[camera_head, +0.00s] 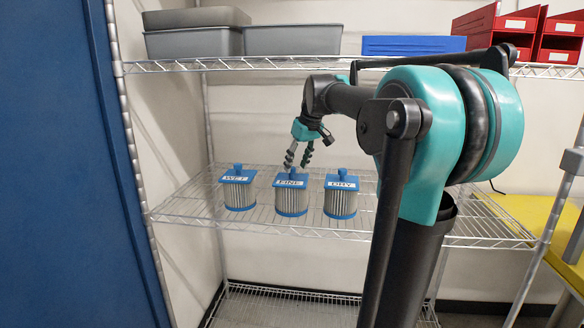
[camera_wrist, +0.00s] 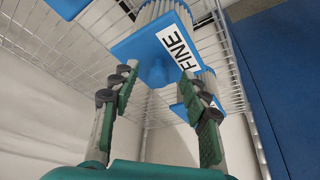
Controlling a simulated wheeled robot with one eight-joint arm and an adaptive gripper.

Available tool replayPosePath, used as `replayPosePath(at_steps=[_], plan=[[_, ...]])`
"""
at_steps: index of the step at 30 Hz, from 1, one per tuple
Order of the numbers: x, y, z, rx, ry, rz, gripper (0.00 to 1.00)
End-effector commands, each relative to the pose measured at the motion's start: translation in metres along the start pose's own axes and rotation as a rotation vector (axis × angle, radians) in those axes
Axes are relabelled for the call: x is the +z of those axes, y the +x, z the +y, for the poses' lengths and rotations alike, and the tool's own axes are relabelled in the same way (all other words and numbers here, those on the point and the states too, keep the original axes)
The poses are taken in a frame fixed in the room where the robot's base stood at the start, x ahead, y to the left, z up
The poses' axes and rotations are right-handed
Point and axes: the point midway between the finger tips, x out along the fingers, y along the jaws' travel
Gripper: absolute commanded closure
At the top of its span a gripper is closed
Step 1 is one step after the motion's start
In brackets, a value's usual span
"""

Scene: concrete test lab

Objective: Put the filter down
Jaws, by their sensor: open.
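The filter labelled FINE (camera_head: 291,200) stands upright on the middle wire shelf, between the filter labelled WET (camera_head: 239,194) and the one labelled DRY (camera_head: 340,201). All have blue lids with knobs and pale pleated sides. My gripper (camera_head: 298,164) is just above the FINE filter, fingers pointing down. In the wrist view, the FINE filter's lid (camera_wrist: 138,45) and knob show ahead, with my open fingers (camera_wrist: 159,74) spread on either side of the knob. Whether a fingertip touches it, I cannot tell. Parts of the neighbouring filters show at the wrist view's top left and right.
The middle wire shelf (camera_head: 180,209) has bare room left of the WET filter. Above, the upper shelf (camera_head: 270,62) holds grey bins (camera_head: 293,39), a blue bin (camera_head: 413,45) and red bins (camera_head: 560,40). A blue panel (camera_head: 65,170) stands at the left.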

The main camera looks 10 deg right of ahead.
Motion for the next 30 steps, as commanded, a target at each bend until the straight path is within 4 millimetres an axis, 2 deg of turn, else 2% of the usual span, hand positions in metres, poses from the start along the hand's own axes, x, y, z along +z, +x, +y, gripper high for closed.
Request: replayPosePath(at_steps=[1,6,13,19,30], plan=[[0.012,-0.004,0.000,0.001,0.003,0.000,0.55],[0.045,-0.018,0.000,0.001,0.003,0.000,0.55],[0.080,-0.033,0.000,0.001,0.002,0.001,0.55],[0.092,-0.038,0.000,0.001,0.000,0.001,0.55],[0.093,-0.038,0.000,0.001,0.000,0.000,0.55]])
